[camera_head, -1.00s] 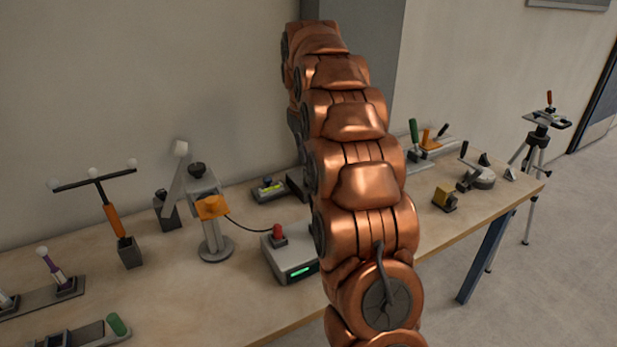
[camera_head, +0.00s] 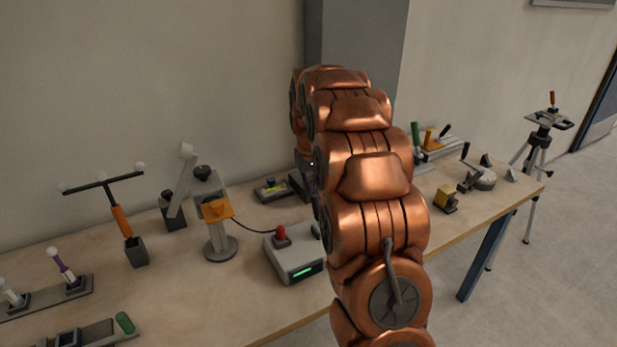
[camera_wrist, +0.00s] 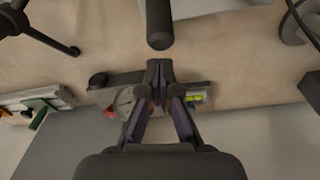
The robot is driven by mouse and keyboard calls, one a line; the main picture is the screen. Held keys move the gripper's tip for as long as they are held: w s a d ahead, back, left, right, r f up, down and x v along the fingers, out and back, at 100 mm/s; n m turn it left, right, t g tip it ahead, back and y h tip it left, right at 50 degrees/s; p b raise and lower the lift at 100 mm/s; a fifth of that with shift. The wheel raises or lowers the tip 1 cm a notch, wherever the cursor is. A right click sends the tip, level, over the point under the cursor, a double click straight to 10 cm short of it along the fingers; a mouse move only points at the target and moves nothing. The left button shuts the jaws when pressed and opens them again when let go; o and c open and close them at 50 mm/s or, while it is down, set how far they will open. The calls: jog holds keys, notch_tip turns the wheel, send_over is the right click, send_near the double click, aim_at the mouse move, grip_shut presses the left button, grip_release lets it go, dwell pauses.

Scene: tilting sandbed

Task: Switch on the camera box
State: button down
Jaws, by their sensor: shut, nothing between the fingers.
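A pale grey box (camera_head: 297,262) with a red knob (camera_head: 281,237) on top and a lit green strip on its front stands near the table's front edge, left of my arm. I take it for the camera box; its right end is hidden by my arm. A cable links it to a grey stand with an orange block (camera_head: 216,209). In the wrist view my gripper (camera_wrist: 160,66) is shut and empty, seen over a device with a yellow-green vial (camera_wrist: 196,99). Whether it touches anything is unclear. My arm hides it in the head view.
A dark rounded rod (camera_wrist: 158,25) stands close beyond my fingertips. The vial device (camera_head: 271,190) lies behind the box. A T-shaped stand (camera_head: 121,221) is at the left, a yellow block (camera_head: 446,199) at the right. The wall is close behind the table.

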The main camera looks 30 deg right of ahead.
jog(key=shift+s+a+r, duration=0.15)
jog(key=shift+s, duration=0.3)
jog(key=shift+s+a+r, duration=0.1)
jog(key=shift+s, duration=0.3)
jog(key=shift+s, duration=0.2)
